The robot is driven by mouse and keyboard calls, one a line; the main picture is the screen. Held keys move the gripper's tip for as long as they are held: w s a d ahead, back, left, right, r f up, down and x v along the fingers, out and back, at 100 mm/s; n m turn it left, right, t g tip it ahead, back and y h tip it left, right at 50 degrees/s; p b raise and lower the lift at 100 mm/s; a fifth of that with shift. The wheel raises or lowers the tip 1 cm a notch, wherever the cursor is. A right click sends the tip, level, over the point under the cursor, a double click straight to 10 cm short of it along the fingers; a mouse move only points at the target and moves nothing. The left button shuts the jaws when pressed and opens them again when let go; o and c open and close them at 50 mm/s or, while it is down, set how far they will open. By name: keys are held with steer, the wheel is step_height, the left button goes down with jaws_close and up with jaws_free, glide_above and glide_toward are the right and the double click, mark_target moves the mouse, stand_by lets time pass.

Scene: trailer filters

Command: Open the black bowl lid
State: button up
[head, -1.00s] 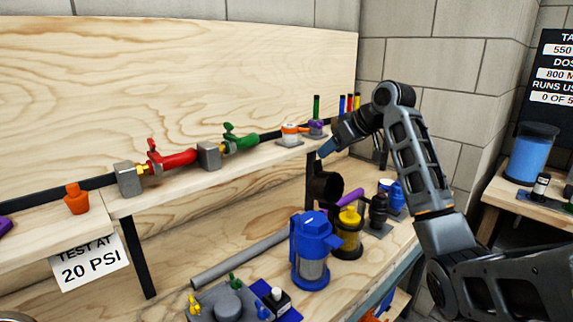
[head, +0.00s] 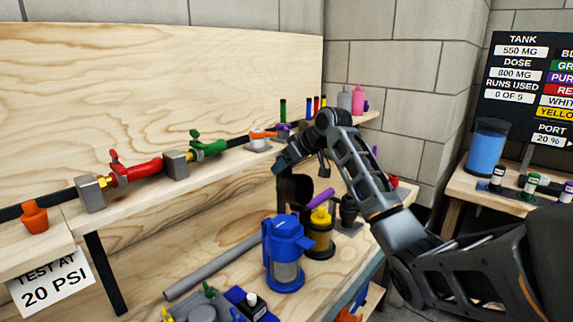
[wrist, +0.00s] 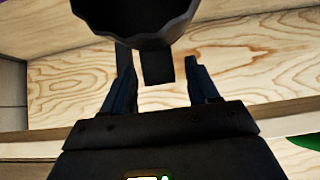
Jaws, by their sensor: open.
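A dark, round, hollow black bowl-like part (head: 296,190) shows in the head view just below my gripper, at the front of the upper shelf. In the wrist view a black rounded part (wrist: 135,18) fills the top, with a dark flat bar (wrist: 158,66) below it, between the fingers in the picture. I cannot tell which piece is the lid. My gripper (wrist: 158,75) is open, its two fingers apart and apparently touching nothing. In the head view my gripper (head: 300,168) is partly hidden by its own wrist.
A blue lidded canister (head: 284,250), a yellow-topped one (head: 320,235) and a black one (head: 348,210) stand on the lower bench. A grey pipe (head: 215,268) lies left of them. Red (head: 140,170) and green (head: 208,147) valves line the upper shelf. A side table with a blue tank (head: 487,148) is right.

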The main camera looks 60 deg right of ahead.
mark_target(299, 176)
steer(key=shift+c, duration=0.4)
jaws_close()
steer(key=shift+s, duration=0.1)
steer(key=s+t+b, duration=0.1)
steer(key=s+t, duration=0.1)
steer(key=s+a+b, duration=0.1)
steer(key=shift+r+t+b, duration=0.3)
steer(key=shift+t+b, duration=0.05)
steer(key=shift+t, duration=0.05)
steer(key=shift+s+a+r+t+h+b, duration=0.1)
steer(key=shift+s+r+t+h+b, duration=0.25)
steer(key=shift+s, duration=0.25)
steer(key=shift+r, duration=0.1)
